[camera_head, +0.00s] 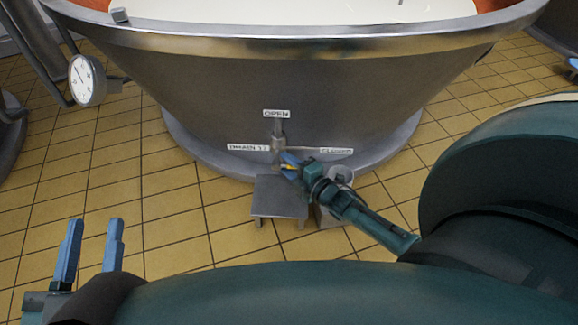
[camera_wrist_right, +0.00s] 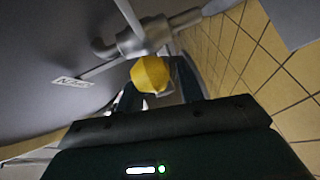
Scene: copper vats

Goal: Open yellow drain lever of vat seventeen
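The yellow lever end (camera_head: 287,167) is mostly hidden by my right gripper (camera_head: 290,163) in the head view. In the right wrist view the yellow knob (camera_wrist_right: 150,74) lies between the fingers of my right gripper (camera_wrist_right: 157,90), which stand apart; contact cannot be told. My left gripper (camera_head: 92,245) is open and empty at lower left.
A small grey metal step (camera_head: 280,197) stands on the tiled floor below the valve. A round gauge (camera_head: 86,80) on pipes is at the left. My green arm links cover the lower right.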

